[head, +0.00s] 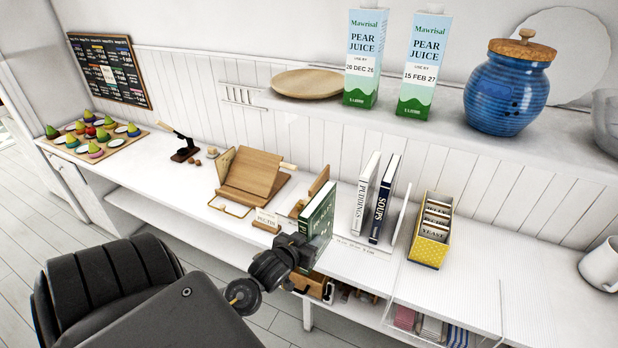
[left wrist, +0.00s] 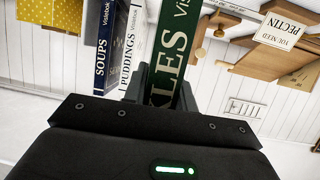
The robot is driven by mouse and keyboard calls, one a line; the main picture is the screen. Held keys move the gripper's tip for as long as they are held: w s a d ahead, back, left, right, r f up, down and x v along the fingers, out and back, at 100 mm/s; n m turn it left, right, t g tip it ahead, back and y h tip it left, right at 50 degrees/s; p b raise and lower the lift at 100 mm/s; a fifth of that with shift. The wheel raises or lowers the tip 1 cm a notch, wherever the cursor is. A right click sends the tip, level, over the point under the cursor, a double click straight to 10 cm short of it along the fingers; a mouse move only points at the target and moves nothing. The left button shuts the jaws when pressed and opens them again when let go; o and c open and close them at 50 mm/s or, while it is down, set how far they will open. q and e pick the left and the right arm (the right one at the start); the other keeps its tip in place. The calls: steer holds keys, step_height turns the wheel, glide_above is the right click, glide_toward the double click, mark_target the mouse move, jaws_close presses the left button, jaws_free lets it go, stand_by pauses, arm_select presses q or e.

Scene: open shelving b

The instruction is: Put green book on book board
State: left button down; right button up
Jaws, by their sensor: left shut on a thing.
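The green book (head: 318,214) stands upright in my left gripper (head: 298,250), which is shut on its lower part near the counter's front edge. In the left wrist view the green book (left wrist: 174,50) shows white spine letters ending in "KLES", between the fingers (left wrist: 163,88). To its right in the head view, a white board (head: 362,247) with lettering on its front edge holds a white PUDDINGS book (head: 366,195) and a navy SOUPS book (head: 383,200). I cannot tell whether the green book's bottom touches anything; the gripper hides it. My right gripper is not in view.
A wooden stand (head: 250,172) with a small label card is left of the green book. A yellow box of cards (head: 433,230) stands right of the white board. A shelf above holds two juice cartons (head: 365,60) and a blue jar (head: 506,90).

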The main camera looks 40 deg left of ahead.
arm_select(q)
steer(key=shift+w+a+r, duration=0.1)
steer(key=shift+w, duration=0.15)
steer(key=w+a+f+b, duration=0.1)
steer(key=w+a, duration=0.3)
steer(key=w, duration=0.7)
steer(key=w+a+f+b, duration=0.1)
steer(key=w+a+b, duration=0.2)
steer(key=w, duration=0.8)
steer(key=shift+a+b, duration=0.35)
steer(key=shift+b, duration=0.5)
steer(key=shift+f, duration=0.1)
steer(key=shift+f, duration=0.35)
